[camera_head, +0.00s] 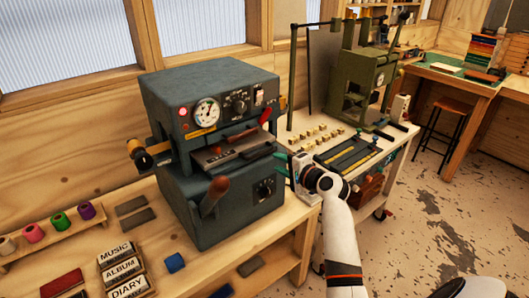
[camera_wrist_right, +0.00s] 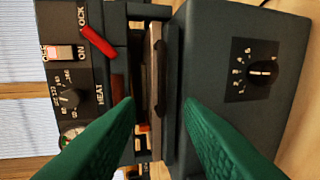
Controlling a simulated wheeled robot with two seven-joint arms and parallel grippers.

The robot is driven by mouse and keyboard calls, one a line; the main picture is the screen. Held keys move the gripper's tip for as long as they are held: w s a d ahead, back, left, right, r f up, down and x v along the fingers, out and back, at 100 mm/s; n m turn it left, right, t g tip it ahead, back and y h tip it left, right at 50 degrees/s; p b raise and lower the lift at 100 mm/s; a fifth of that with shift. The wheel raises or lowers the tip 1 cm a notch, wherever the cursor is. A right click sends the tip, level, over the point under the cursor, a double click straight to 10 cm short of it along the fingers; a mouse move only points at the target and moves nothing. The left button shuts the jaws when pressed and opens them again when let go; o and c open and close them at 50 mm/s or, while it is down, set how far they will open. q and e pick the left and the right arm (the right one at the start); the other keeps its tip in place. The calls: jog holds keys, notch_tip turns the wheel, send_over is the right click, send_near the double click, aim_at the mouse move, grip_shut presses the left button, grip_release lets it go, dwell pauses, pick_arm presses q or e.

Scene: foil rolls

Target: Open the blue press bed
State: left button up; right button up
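The blue-grey press (camera_head: 215,82) stands on the left wooden bench. Its flat bed (camera_head: 215,155) shows in the slot between the upper housing and lower body, with a brown bar on top. How far the bed is slid out I cannot tell. My right gripper (camera_head: 283,168) is at the press's right side, close to the bed's edge. In the right wrist view its green fingers (camera_wrist_right: 159,103) are apart, and the bed edge (camera_wrist_right: 155,75) shows beyond the gap, with no clear contact. The red lock lever (camera_wrist_right: 98,42) is on the upper housing. My left gripper is not in view.
A wooden-handled lever (camera_head: 215,190) sticks out of the press front. A green press (camera_head: 362,80) stands on the cart to the right.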

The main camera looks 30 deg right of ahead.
aim_at(261, 154)
jog(key=x, duration=0.9)
jog(key=shift+d+f+p, duration=0.1)
jog(key=shift+f+p, duration=0.05)
jog(key=shift+p, duration=0.25)
grip_shut()
